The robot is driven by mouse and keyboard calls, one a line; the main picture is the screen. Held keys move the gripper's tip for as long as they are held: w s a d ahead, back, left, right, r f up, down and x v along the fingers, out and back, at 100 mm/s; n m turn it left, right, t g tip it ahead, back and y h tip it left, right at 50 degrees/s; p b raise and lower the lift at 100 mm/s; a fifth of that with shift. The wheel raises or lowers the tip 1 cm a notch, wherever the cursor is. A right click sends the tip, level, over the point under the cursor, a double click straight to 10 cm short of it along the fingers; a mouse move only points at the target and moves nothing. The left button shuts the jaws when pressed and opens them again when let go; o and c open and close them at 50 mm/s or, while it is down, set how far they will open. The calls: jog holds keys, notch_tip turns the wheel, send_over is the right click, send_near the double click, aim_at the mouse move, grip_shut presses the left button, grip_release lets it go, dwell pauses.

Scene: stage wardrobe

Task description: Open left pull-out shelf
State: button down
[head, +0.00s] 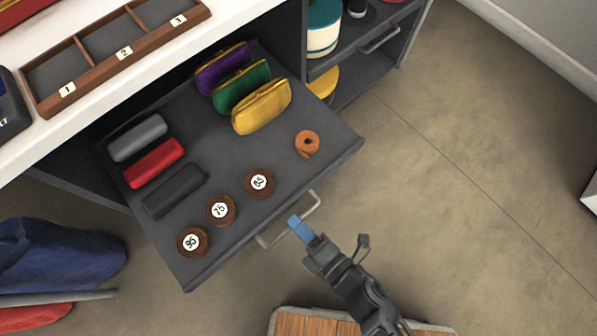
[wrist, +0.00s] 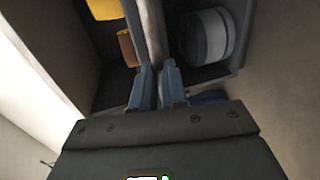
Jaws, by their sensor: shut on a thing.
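The left pull-out shelf (head: 222,152) is a dark grey panel standing well out from under the white counter in the head view. Its pale metal bar handle (head: 314,208) is on the front edge. My gripper (head: 299,228) has its blue fingers at the middle of this handle and is shut on it. In the wrist view my gripper (wrist: 157,88) shows both blue fingers close together at the shelf's front edge. The fingers hide part of the handle.
Blue cloth (head: 60,255) lies at lower left.

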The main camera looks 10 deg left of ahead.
jog(key=c, duration=1.2)
grip_release()
jog(key=shift+o, duration=0.2)
jog(key=p+v, duration=0.1)
jog(key=v, duration=0.7)
jog(key=s+d+r+m+t+h, duration=0.2)
jog(key=s+d+r+m+h, duration=0.15)
jog(key=d+r+m, duration=0.45)
jog(key=s+d+r+m+t+h, duration=0.1)
jog(key=s+d+r+m+h, duration=0.3)
jog(key=r+m, duration=0.75)
jog(key=s+d+r+m+t+h, duration=0.25)
jog(key=d+r+m+h, duration=0.25)
jog(key=r+m, duration=0.45)
notch_tip(320, 180, up, 18)
jog(key=n+p, duration=0.1)
jog(key=p, duration=1.7)
jog(key=shift+d+g, duration=0.2)
jog(key=shift+g, duration=0.15)
